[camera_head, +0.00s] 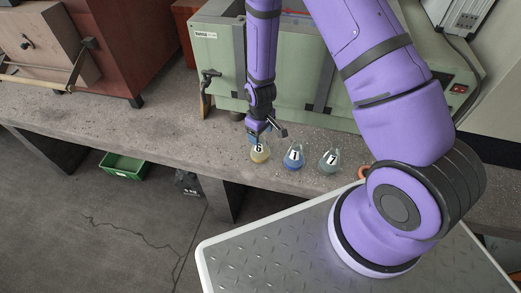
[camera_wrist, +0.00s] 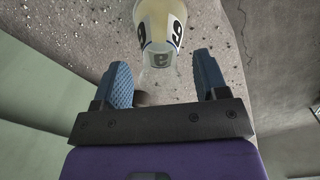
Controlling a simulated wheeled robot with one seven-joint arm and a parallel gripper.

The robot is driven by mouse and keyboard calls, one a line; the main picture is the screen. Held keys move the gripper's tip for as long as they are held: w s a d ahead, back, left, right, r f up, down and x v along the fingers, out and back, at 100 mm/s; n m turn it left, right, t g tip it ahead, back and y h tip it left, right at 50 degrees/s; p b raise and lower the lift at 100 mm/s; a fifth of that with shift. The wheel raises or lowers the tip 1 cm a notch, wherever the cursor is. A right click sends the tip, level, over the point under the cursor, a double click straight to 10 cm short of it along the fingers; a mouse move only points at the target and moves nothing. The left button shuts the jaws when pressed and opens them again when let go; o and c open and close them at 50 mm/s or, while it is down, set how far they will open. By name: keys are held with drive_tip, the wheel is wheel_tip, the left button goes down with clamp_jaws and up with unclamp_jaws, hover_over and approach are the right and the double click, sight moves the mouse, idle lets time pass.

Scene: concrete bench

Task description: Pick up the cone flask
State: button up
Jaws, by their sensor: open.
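Three cone flasks stand in a row on the concrete bench (camera_head: 140,115) in the head view. The left flask (camera_head: 260,155) has yellow liquid and a label reading 6. The middle flask (camera_head: 293,160) is blue with a label 1. The right flask (camera_head: 330,162) is grey-green with a label 7. My gripper (camera_head: 258,138) is close behind and above the yellow flask, partly hidden. In the wrist view, the yellow flask (camera_wrist: 160,22) lies just beyond the open blue fingers (camera_wrist: 161,72), roughly centred between them. I see no finger touching it.
A pale green machine (camera_head: 225,58) stands behind the flasks, with a lever handle at its left. A wooden box (camera_head: 45,45) and red-brown cabinet stand at the left. A green crate (camera_head: 124,166) is on the floor. The bench left of the flasks is clear.

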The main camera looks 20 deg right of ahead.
clamp_jaws()
drive_tip(key=shift+r, duration=0.1)
idle(0.4)
